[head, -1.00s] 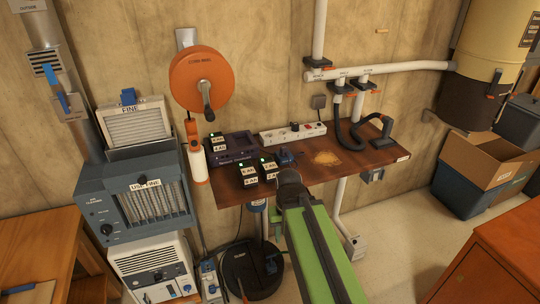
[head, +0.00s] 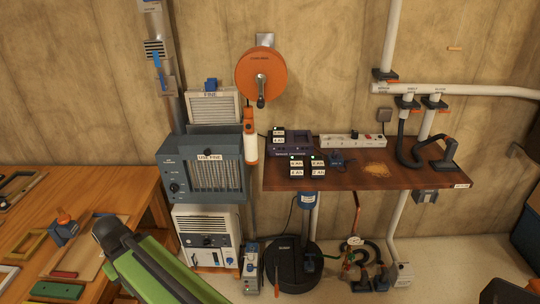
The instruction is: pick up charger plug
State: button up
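A small dark blue piece (head: 336,159), which looks like the charger plug, lies on the brown shelf (head: 345,181) against the wall. It sits just right of the labelled batteries (head: 297,168) and in front of the white power strip (head: 352,140). It is too small to make out prongs or a cord. My green arm reaches up from the bottom at the lower left, over the wooden bench, well apart from the shelf. Its dark end joint shows, but no gripper fingers are visible.
A dark charger (head: 290,147) stands behind the batteries. A black hose (head: 408,148) and nozzle occupy the shelf's right end. An orange reel (head: 261,76) hangs above left. Air cleaners (head: 203,175) stand left of the shelf. A black round vacuum (head: 290,263) sits beneath it.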

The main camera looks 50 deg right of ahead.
aim_at(336, 152)
jog(key=u, duration=0.5)
jog(key=k, duration=1.4)
jog(key=z, duration=1.3)
jog(key=i, duration=0.4)
jog(key=u, duration=0.25)
